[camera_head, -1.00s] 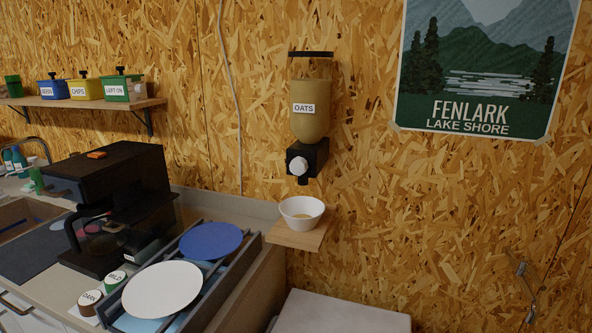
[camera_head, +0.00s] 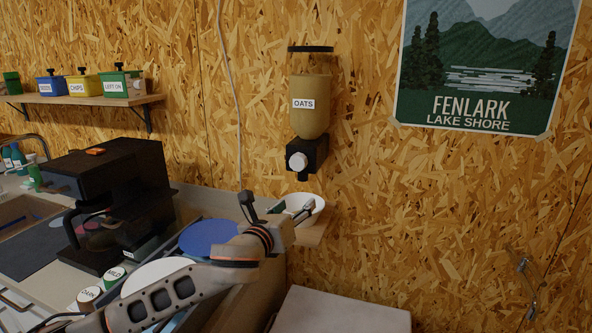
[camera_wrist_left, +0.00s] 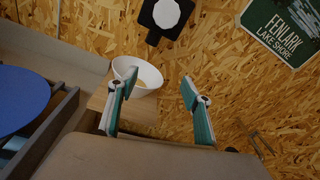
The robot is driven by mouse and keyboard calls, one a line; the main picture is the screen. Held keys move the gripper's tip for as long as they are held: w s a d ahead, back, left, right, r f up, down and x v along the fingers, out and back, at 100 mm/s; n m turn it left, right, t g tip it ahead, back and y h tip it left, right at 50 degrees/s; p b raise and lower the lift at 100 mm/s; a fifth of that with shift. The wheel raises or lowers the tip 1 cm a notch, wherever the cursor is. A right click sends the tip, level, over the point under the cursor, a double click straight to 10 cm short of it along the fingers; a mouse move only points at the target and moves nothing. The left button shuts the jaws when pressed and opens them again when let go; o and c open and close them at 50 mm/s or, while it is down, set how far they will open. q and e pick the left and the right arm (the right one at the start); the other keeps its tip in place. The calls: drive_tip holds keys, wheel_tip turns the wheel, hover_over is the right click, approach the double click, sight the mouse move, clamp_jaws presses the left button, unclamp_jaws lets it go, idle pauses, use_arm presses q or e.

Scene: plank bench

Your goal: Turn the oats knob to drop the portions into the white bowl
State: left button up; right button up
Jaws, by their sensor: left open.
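The oats dispenser (camera_head: 310,118) hangs on the wall, a tan hopper labelled OATS above a black housing. Its round white knob (camera_head: 298,161) faces outward; it also shows at the top of the left wrist view (camera_wrist_left: 166,13). The white bowl (camera_head: 316,213) stands on a small wooden shelf (camera_head: 312,237) below the spout, partly hidden by my gripper. In the left wrist view the bowl (camera_wrist_left: 147,73) holds a little tan matter. My left gripper (camera_head: 276,203) is open and empty, below the knob and in front of the bowl. My right gripper is not in view.
A rack (camera_head: 250,265) with a blue plate (camera_head: 210,238) and a white plate stands left of the shelf, partly behind my left arm. A black coffee machine (camera_head: 125,195) is farther left.

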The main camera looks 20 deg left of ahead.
sight(297, 165)
use_arm(q)
wheel_tip(297, 165, up, 7)
drive_tip(key=w+a+m+t+y, duration=0.1)
drive_tip(key=a+m, duration=0.1)
drive_tip(key=m, duration=0.1)
drive_tip(key=shift+w+r+p, duration=0.2)
drive_tip(key=shift+w+p, duration=0.1)
drive_tip(key=shift+w, duration=3.55)
drive_tip(key=c, duration=1.1)
